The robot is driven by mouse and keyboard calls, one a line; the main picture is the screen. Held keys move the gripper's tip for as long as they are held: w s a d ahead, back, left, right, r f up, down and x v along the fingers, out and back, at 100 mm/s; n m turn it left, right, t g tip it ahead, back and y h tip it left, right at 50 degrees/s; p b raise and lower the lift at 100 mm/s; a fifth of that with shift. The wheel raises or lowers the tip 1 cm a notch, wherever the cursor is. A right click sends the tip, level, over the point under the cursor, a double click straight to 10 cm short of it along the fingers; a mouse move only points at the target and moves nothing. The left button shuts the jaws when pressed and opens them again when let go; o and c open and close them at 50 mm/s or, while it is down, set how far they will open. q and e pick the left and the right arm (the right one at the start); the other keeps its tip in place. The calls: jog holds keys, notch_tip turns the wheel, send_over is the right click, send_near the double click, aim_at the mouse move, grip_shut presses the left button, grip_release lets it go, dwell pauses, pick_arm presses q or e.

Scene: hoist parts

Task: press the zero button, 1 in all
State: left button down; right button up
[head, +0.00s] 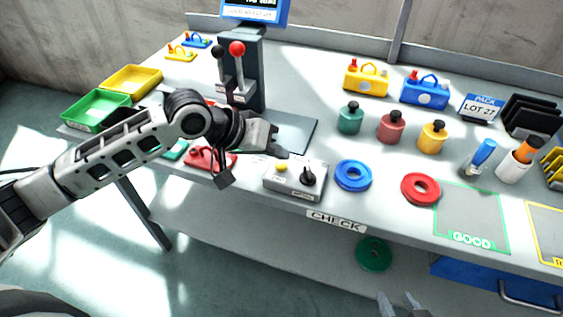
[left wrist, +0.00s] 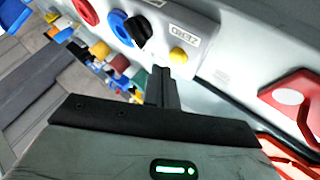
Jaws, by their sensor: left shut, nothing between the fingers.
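The zero button is a yellow round button (head: 281,168) on the left part of a grey control box (head: 296,182) near the table's front edge. A black knob (head: 308,176) sits to its right. In the left wrist view the yellow button (left wrist: 178,55) is beside a label reading ZERO. My left gripper (head: 281,151) is shut and empty, its tips just above and behind the button in the head view. In the left wrist view its shut fingers (left wrist: 162,74) point close to the button, with a small gap visible. My right gripper (head: 401,305) shows only its parted tips at the bottom edge.
A blue ring (head: 353,175) and a red ring (head: 420,188) lie right of the box. A red part (head: 206,158) lies left of it. A stand with two levers (head: 237,90) is behind. Coloured weights (head: 391,127) stand further back.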

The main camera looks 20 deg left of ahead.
pick_arm(q)
jog(key=shift+f, duration=0.2)
dwell(0.4)
jog(key=shift+f, duration=0.25)
jog(key=shift+f+p, duration=0.3)
jog(key=shift+f, duration=0.2)
dwell(0.6)
jog(key=shift+r, duration=0.1)
jog(key=shift+r+p, duration=0.8)
jog(key=shift+p, duration=0.45)
jog(key=shift+r, duration=0.1)
notch_tip(320, 180, up, 5)
jog(key=p, duration=0.6)
